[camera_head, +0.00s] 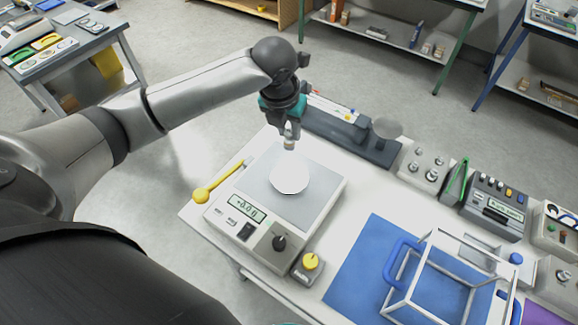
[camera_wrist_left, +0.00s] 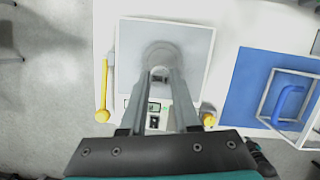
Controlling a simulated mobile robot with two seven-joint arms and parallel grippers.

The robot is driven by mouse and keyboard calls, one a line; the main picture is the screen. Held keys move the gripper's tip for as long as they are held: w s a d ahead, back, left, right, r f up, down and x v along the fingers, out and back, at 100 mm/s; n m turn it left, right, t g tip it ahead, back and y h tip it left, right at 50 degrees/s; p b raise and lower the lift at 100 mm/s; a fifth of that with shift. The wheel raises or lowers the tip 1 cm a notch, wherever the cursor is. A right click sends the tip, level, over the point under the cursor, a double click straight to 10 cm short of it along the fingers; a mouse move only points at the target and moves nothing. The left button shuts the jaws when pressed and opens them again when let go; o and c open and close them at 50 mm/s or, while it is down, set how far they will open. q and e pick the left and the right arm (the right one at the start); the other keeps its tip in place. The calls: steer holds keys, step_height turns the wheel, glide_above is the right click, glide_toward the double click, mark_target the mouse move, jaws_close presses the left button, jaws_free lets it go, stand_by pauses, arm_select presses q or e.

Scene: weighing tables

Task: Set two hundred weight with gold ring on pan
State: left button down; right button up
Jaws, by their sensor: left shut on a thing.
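My left gripper (camera_head: 290,136) is shut on a small metal weight (camera_head: 289,144) with a faint gold tint. It holds the weight upright above the far part of the round white pan (camera_head: 290,178) of the scale (camera_head: 252,232). The weight appears clear of the pan, and the display (camera_head: 246,208) seems to read +0.0 g. In the left wrist view the fingers (camera_wrist_left: 160,76) close together over the grey pan (camera_wrist_left: 162,52), and the weight between them is hard to make out. My right gripper is not in view.
A yellow-ended stick (camera_head: 217,184) lies left of the scale. A yellow-knobbed box (camera_head: 308,264) sits at its right front corner. A block with several metal weights (camera_head: 424,168) stands right. A wire frame with a blue handle (camera_head: 404,262) stands on a blue mat (camera_head: 362,268).

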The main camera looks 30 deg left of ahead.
arm_select(q)
step_height(320, 180, down, 13)
steer(key=shift+r+b, duration=0.1)
steer(key=shift+b, duration=0.5)
steer(key=c, duration=0.6)
jaws_free()
steer(key=shift+c, duration=0.2)
steer(key=shift+r, duration=0.3)
steer(key=p+v, duration=0.1)
steer(key=v, duration=1)
steer(key=shift+r+p, duration=0.2)
steer(key=shift+p, duration=0.2)
steer(key=shift+s, duration=0.1)
